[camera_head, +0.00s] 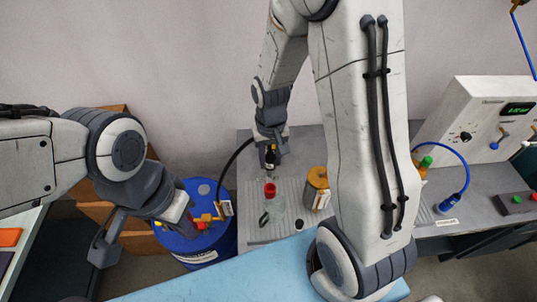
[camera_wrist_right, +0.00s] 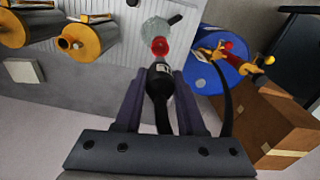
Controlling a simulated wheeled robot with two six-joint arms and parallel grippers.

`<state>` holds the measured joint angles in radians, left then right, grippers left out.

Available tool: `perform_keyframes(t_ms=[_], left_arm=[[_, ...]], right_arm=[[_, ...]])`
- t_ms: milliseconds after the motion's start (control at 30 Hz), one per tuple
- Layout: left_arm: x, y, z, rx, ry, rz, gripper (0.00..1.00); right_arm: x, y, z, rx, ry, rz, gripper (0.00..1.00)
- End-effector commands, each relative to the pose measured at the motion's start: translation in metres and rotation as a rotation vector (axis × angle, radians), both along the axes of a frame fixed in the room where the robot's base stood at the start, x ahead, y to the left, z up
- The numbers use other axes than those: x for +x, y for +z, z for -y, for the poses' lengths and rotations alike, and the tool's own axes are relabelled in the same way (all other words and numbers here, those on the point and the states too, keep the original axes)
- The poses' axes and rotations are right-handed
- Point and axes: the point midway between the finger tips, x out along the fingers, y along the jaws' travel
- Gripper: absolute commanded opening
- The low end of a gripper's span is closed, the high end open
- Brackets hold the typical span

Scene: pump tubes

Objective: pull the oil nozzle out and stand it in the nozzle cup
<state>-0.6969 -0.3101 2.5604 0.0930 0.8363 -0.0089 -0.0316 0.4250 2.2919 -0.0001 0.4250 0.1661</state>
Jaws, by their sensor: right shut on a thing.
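My right gripper (camera_head: 271,143) is shut on the black oil nozzle (camera_head: 271,158). In the right wrist view the nozzle (camera_wrist_right: 159,82) sits between the two fingers (camera_wrist_right: 158,100), with its tip pointing away from the wrist. A clear glass vessel (camera_head: 274,211) with a dark handle stands close by.
The blue drum (camera_head: 208,243) has a yellow and red valve on top, and the black hose (camera_head: 230,160) arches near it. An amber canister (camera_head: 318,187) stands right of the glass vessel. A white instrument box (camera_head: 490,120) stands at the right.

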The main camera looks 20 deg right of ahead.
Motion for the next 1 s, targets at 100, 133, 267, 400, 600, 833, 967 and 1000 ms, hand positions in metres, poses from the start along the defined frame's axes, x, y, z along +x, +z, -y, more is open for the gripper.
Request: perform_keyframes(t_ms=[100, 133, 267, 400, 600, 833, 967, 1000], left_arm=[[0.0, 0.002, 0.0, 0.0, 0.0, 0.0, 0.0], [0.0, 0.002, 0.0, 0.0, 0.0, 0.0, 0.0], [0.0, -0.005, 0.0, 0.0, 0.001, 0.0, 0.0], [0.0, -0.014, 0.0, 0.0, 0.002, 0.0, 0.0], [0.0, -0.03, 0.0, 0.0, 0.004, 0.0, 0.0], [0.0, -0.042, 0.0, 0.0, 0.007, -0.001, 0.0], [0.0, -0.044, 0.0, 0.0, 0.008, -0.001, 0.0], [0.0, -0.044, 0.0, 0.0, 0.008, -0.001, 0.0]], right_arm=[[-0.001, 0.001, 0.0, 0.0, 0.0, 0.0, 0.0], [-0.001, 0.0, 0.0, 0.0, 0.001, 0.0, 0.0], [-0.001, -0.008, -0.001, 0.0, 0.001, 0.0, 0.0], [0.0, -0.019, -0.001, 0.0, 0.002, 0.0, 0.0], [0.0, -0.039, -0.003, 0.0, 0.005, 0.0, 0.0], [0.0, -0.056, -0.002, 0.0, 0.004, 0.0, 0.0], [0.0, -0.059, -0.002, 0.0, 0.004, 0.001, 0.0], [0.0, -0.059, -0.002, 0.0, 0.004, 0.001, 0.0]])
